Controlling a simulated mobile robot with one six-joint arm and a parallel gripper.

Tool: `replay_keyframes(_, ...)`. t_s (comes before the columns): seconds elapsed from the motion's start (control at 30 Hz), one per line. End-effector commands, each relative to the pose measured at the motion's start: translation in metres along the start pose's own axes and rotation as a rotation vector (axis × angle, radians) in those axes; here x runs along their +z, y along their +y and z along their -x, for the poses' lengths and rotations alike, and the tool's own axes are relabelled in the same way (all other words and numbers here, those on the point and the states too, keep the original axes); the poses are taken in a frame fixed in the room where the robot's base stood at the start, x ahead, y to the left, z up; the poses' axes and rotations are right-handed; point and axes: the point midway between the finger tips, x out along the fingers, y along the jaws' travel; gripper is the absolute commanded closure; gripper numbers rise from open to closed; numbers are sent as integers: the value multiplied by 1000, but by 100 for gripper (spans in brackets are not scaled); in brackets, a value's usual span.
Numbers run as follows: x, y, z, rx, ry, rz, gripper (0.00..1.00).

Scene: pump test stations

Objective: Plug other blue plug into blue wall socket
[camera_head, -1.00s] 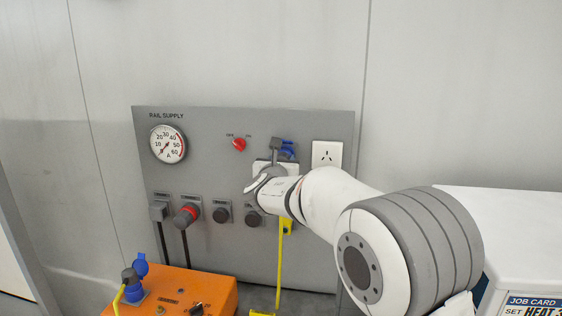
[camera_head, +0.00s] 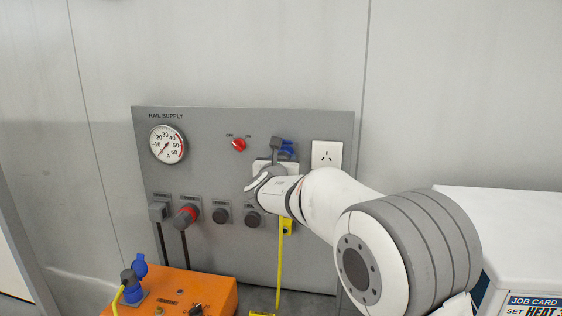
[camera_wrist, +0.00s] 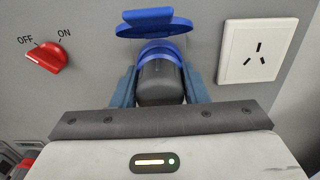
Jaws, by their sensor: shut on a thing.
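My gripper (camera_wrist: 160,90) is shut on a dark-bodied plug (camera_wrist: 160,83), with one finger on each side. The plug points at the blue wall socket (camera_wrist: 166,48) and its front end is at the socket's mouth; I cannot tell how deep it sits. The socket's blue lid (camera_wrist: 158,20) is raised above it. In the head view my arm hides most of the socket, and the blue lid (camera_head: 287,146) shows beside the gripper. Another plug (camera_head: 128,276) stands in a blue socket (camera_head: 135,296) on the orange box (camera_head: 185,290), with a yellow cable.
A yellow cable (camera_head: 280,265) hangs below my gripper.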

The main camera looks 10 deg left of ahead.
Motion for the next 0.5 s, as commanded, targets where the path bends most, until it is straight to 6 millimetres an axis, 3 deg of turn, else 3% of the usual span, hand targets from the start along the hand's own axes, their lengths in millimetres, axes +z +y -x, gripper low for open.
replay_keyframes(0.33,1,0,0,0,-1,0,96)
replay_keyframes(0.37,1,0,0,0,-1,0,58)
replay_keyframes(0.5,0,0,0,0,-1,0,47)
